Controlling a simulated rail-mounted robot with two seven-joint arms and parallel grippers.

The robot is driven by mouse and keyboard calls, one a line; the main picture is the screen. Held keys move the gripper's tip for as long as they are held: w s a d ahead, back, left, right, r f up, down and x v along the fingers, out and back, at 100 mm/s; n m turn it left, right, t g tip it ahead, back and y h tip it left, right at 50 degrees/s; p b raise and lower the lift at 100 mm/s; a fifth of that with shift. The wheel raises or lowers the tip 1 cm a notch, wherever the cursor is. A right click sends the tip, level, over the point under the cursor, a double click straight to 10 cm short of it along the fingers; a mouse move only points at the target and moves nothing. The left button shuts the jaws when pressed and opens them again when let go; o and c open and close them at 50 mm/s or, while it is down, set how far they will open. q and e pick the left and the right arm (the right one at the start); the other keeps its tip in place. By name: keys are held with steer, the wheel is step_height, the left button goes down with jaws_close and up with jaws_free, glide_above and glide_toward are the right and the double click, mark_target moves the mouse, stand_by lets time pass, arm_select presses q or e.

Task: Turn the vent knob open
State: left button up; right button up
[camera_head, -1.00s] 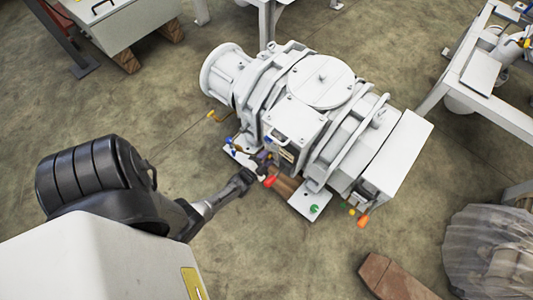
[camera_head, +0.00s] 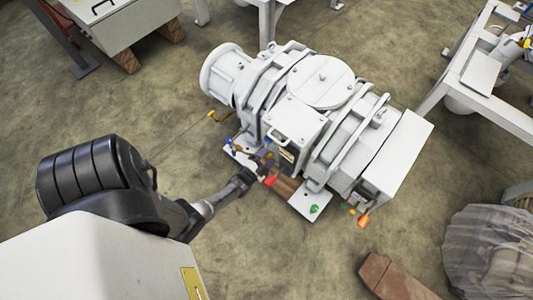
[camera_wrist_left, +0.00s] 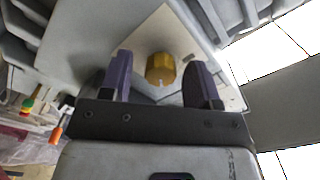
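A ribbed brass-yellow knob (camera_wrist_left: 160,69) sits on a pale plate on the vacuum pump (camera_head: 320,95). In the left wrist view it lies between the two purple fingers of my left gripper (camera_wrist_left: 160,84), with a visible gap on each side. The fingers are open and do not appear to touch it. In the head view my left gripper (camera_head: 264,163) is at the front side of the white pump, beside a red handle (camera_head: 270,181). The knob cannot be made out there. My right gripper is not in view.
A green knob (camera_head: 314,209) and an orange handle (camera_head: 363,221) are at the pump's lower front. A wooden block (camera_head: 395,278) and a plastic-wrapped object (camera_head: 490,250) lie at the lower right. A white frame (camera_head: 480,80) stands at right.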

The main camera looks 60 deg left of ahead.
arm_select(q)
steer(key=shift+s+d, duration=0.15)
steer(key=shift+s, duration=0.1)
steer(key=p+v, duration=0.4)
steer(key=v, duration=0.9)
stand_by(0.4)
